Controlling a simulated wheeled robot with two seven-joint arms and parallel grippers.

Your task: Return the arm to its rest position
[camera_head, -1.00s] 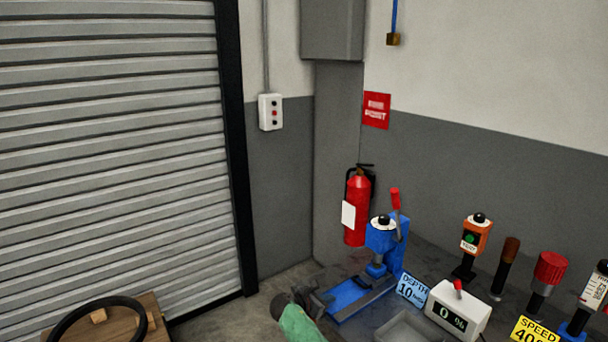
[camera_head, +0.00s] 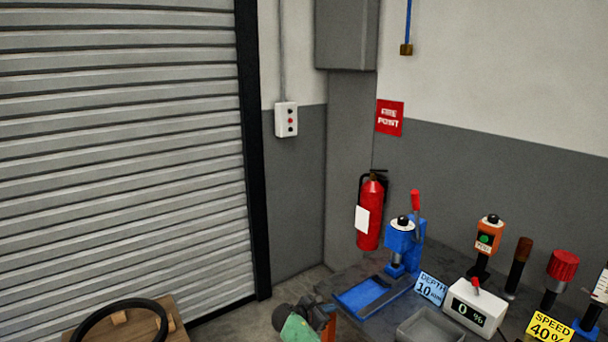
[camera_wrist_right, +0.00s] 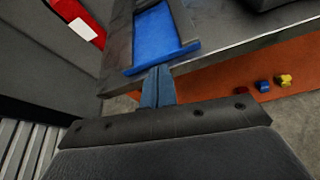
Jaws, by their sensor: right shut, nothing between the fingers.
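My right gripper (camera_head: 326,312) shows at the bottom of the head view, beside the near left corner of the bench. Its dark wrist and a green arm part are cut off by the lower edge. In the right wrist view its two blue-grey fingers (camera_wrist_right: 158,86) are together with nothing between them. Their tips overlap the edge of the blue press base (camera_wrist_right: 163,36) in that picture; I cannot tell the gap. The blue press (camera_head: 404,244) with a red-tipped lever stands on the bench behind the gripper. My left gripper is out of view.
The dark bench (camera_head: 455,262) carries a grey tray (camera_head: 431,325), a 0 % display box (camera_head: 476,307) and several controls. A wooden stand with a black ring (camera_head: 88,314) is at lower left. Small coloured pieces (camera_wrist_right: 284,80) lie below the bench. A fire extinguisher (camera_head: 370,213) hangs behind.

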